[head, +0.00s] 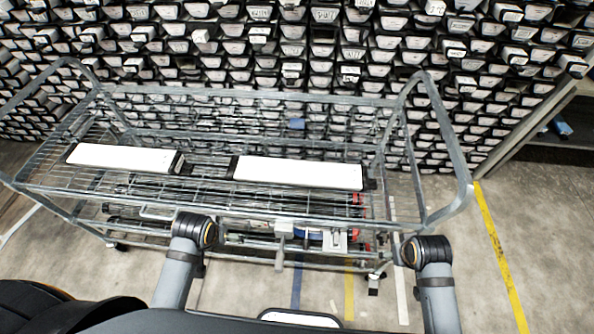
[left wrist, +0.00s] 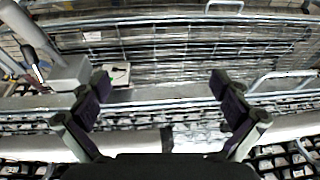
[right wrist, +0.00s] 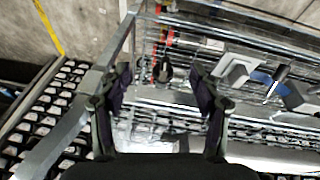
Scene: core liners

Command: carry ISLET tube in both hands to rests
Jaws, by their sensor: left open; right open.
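A honeycomb wall rack (head: 330,60) fills the back of the head view, packed with tube ends, some with small white labels. I cannot read which is the ISLET tube. Two long white pieces with dark ends, a left one (head: 122,158) and a right one (head: 298,172), lie in line on the wire cart (head: 440,120); I cannot tell whether they are tubes or rests. My left gripper (left wrist: 160,85) is open and empty over the cart's near side. My right gripper (right wrist: 159,80) is open and empty near the cart's right end. Their fingers do not show in the head view.
The cart has raised metal end frames and a lower shelf with clutter, including a blue item (head: 308,232). It stands between me and the wall. Bare concrete floor with a yellow line (head: 500,255) lies to the right. A dark shelf (head: 565,125) stands at the right edge.

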